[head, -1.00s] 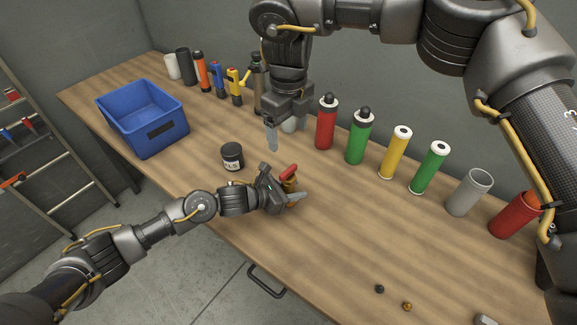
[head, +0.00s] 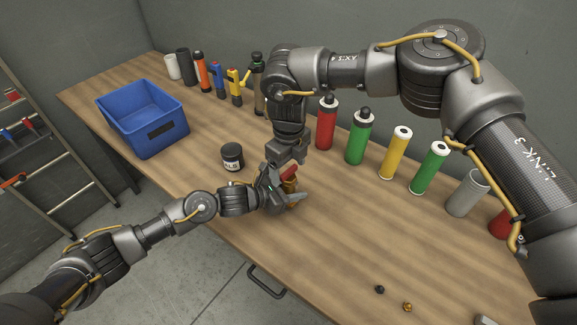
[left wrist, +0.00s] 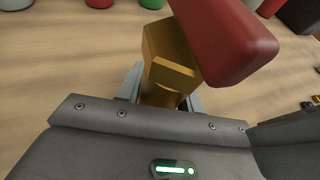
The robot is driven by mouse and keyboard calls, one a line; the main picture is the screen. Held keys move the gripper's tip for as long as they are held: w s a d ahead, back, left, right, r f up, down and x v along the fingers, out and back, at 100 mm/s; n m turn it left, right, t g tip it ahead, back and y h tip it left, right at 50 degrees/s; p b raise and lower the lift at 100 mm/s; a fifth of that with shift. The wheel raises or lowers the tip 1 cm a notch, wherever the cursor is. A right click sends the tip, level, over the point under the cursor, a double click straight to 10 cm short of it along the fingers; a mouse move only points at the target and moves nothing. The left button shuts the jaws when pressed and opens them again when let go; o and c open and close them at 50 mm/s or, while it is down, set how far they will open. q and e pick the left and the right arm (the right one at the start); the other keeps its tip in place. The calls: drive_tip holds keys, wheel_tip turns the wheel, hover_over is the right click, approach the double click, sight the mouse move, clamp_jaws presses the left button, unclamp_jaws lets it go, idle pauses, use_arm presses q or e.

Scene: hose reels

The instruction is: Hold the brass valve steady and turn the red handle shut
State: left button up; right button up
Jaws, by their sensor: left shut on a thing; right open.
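The brass valve (head: 290,187) stands on the wooden bench, with its red handle (head: 289,172) on top. My left gripper (head: 288,200) is shut on the valve body low down. In the left wrist view the valve (left wrist: 170,52) sits between the fingers, and the red handle (left wrist: 222,38) extends above it to the right. My right gripper (head: 273,178) is open, pointing down just above and beside the handle. Its fingertips are partly hidden by the left gripper, so I cannot tell whether they touch the handle.
A black jar (head: 232,157) stands close to the left of the grippers. A blue bin (head: 143,118) is at the bench's left end. Several cylinders, including a red bottle (head: 326,124), line the back. Small parts (head: 380,289) lie at the front right. The bench between is clear.

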drive_tip(key=shift+f, duration=0.1)
drive_tip(key=c, duration=1)
